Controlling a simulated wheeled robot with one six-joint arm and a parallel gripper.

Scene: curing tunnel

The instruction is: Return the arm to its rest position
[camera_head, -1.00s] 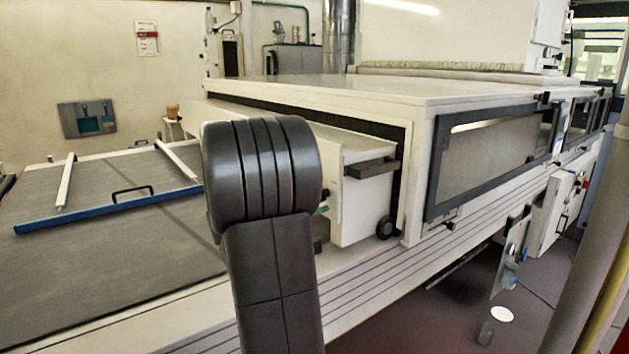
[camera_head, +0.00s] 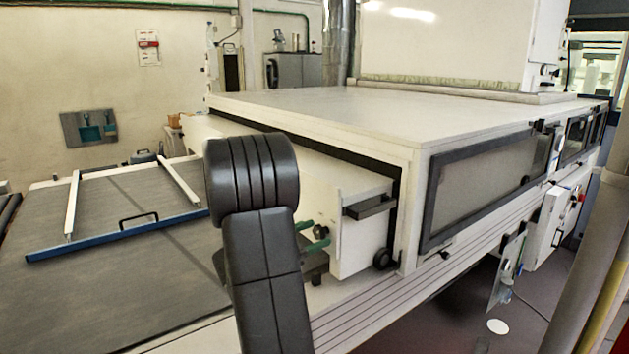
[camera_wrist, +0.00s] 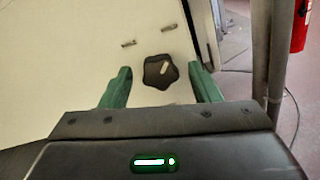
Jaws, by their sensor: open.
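My gripper (camera_wrist: 161,68) shows two green fingers spread apart in the wrist view, with nothing between them. A black star-shaped knob (camera_wrist: 161,71) on a pale panel (camera_wrist: 80,50) lies beyond the gap between the fingers; I cannot tell the distance. In the camera_head view, my gripper (camera_head: 313,238) is partly hidden behind my dark arm link. Its green fingers show just right of the link, near the front of the white machine housing (camera_head: 360,235).
The large white tunnel (camera_head: 320,105) with a dark-framed window (camera_head: 485,185) fills the right. A grey bed (camera_head: 130,285) with a blue bar (camera_head: 120,237) lies at left. A pole (camera_head: 590,260) stands at far right. A red extinguisher (camera_wrist: 299,25) shows in the wrist view.

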